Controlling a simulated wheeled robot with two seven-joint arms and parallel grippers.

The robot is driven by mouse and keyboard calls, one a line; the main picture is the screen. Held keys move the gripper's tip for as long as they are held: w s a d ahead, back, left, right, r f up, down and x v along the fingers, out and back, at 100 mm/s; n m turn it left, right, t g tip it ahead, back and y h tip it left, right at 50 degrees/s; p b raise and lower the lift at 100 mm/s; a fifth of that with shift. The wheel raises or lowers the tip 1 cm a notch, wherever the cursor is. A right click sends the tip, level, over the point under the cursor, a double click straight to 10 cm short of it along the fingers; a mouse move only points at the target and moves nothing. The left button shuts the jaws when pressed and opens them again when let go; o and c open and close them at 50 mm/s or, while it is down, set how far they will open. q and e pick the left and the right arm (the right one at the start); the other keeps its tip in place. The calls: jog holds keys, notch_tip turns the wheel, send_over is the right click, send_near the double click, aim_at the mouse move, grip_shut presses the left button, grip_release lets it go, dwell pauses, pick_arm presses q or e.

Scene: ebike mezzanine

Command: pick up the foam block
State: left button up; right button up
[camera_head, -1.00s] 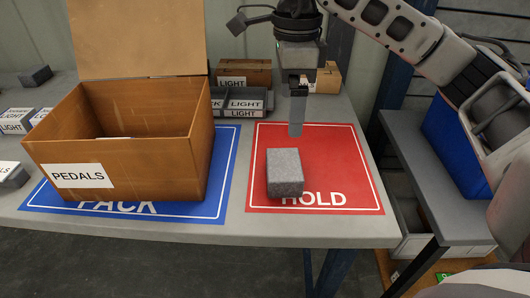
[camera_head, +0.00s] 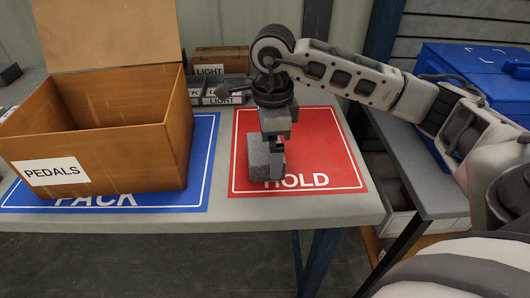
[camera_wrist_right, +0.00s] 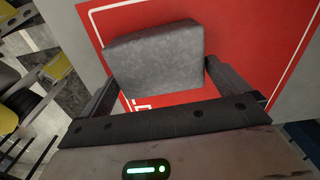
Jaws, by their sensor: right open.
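The grey foam block (camera_head: 258,158) stands on the red HOLD mat (camera_head: 318,140) on the table. My right gripper (camera_head: 276,165) is lowered over the mat at the block, pointing down, and covers part of it. In the right wrist view the block (camera_wrist_right: 155,58) shows ahead of the gripper (camera_wrist_right: 170,88), roughly between its two spread fingers. The fingers are open; I cannot tell whether either one touches the block. My left gripper is not in view.
An open cardboard box labelled PEDALS (camera_head: 95,148) stands on the blue PACK mat (camera_head: 205,165) to the left. A blue container (camera_head: 470,70) is at the right. The right side of the red mat is clear.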

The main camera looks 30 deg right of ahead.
jog(key=shift+f, duration=0.75)
jog(key=c, duration=0.7)
jog(key=shift+r, duration=0.1)
